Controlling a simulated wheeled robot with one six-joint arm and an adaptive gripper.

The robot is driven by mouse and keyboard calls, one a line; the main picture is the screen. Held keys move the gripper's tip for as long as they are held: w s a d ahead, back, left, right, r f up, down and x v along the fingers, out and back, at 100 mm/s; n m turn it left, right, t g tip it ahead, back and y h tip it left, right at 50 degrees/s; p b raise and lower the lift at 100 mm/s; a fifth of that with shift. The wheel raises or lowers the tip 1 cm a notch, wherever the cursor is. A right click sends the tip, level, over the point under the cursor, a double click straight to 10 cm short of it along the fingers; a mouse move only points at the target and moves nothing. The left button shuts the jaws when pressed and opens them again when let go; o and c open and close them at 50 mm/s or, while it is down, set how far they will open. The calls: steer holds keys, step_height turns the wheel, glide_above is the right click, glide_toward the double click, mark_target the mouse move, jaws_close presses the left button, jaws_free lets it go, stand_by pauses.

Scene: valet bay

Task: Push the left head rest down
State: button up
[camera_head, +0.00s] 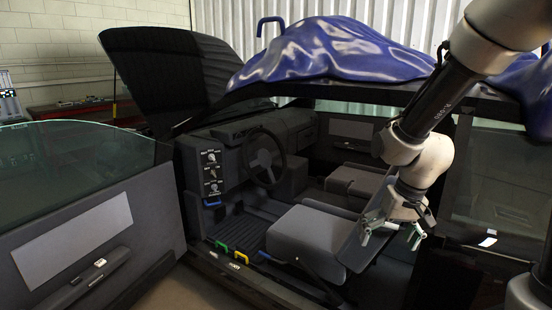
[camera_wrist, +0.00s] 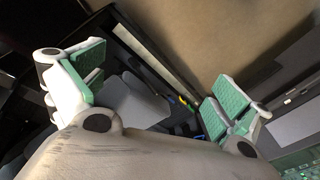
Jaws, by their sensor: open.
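The grey seat cushion (camera_head: 308,232) shows left of the gripper in the head view. A grey seat surface (camera_wrist: 138,104) shows below and between the fingers in the wrist view. I cannot clearly make out the left head rest in either view; my arm and gripper cover part of the seat area.
The open front door (camera_head: 75,240) stands at the left. The steering wheel (camera_head: 264,158) and switch panel (camera_head: 212,173) are ahead of the seat. A blue cover (camera_head: 325,50) lies on the roof, close to my arm.

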steer(key=s+d+r+t, duration=0.1)
steer(key=s+d+r, duration=0.3)
steer(key=s+r, duration=0.3)
steer(key=s+d+r+t+h, duration=0.1)
steer(key=s+d+r+t, duration=0.1)
steer(key=s+d+r, duration=0.3)
step_height(320, 180, up, 4)
steer(key=shift+s+d+r+h, duration=0.15)
steer(key=shift+s+d+h, duration=0.15)
steer(key=shift+s, duration=0.85)
